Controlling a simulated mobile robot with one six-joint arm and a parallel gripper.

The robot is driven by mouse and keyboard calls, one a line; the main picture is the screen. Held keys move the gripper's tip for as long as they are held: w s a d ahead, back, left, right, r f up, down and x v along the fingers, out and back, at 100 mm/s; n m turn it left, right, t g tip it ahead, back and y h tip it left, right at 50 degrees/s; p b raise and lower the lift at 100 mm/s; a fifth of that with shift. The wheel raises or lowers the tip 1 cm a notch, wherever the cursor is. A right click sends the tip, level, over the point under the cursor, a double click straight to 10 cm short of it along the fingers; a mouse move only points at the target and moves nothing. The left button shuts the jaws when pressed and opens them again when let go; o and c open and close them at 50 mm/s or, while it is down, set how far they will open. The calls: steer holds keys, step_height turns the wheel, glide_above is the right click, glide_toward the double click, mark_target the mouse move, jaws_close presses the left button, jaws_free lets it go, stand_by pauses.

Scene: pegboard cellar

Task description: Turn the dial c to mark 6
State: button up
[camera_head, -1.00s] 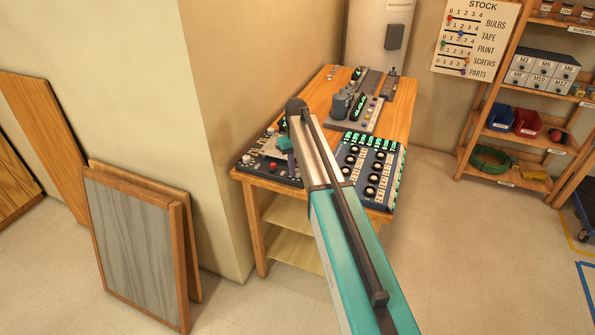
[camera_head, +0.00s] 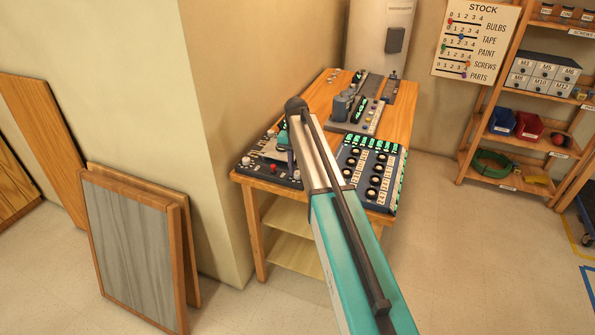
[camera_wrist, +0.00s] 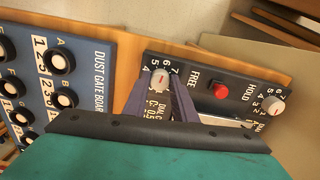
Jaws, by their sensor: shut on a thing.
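Dial c (camera_wrist: 161,78) is a pale round knob with a red pointer line, on a dark panel (camera_wrist: 206,70) in the wrist view. Its pointer faces the top of the picture, near the printed 5 and 6; I cannot tell exactly which mark it meets. My gripper (camera_wrist: 160,88) has its two purple-grey fingers around the knob, one on each side, shut on it. The "DIAL C" label shows between the fingers, partly covered. In the head view, my arm hides much of the gripper, and the panel is at the table's left corner.
A red button (camera_wrist: 221,91) sits right of dial c, between FREE and HOLD labels. Another dial (camera_wrist: 272,106) is further right. The wooden table (camera_head: 398,120) stands against a wall corner.

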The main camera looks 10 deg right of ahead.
mark_target(297, 172)
stand_by(0.3)
steer(key=o, duration=1)
steer(key=shift+o, duration=0.2)
steer(key=shift+r, duration=0.15)
step_height(297, 172, up, 14)
steer(key=b, duration=0.3)
steer(key=shift+a+f+b, duration=0.15)
steer(key=shift+f+b, duration=0.05)
steer(key=shift+b, duration=0.1)
steer(key=shift+f, duration=0.15)
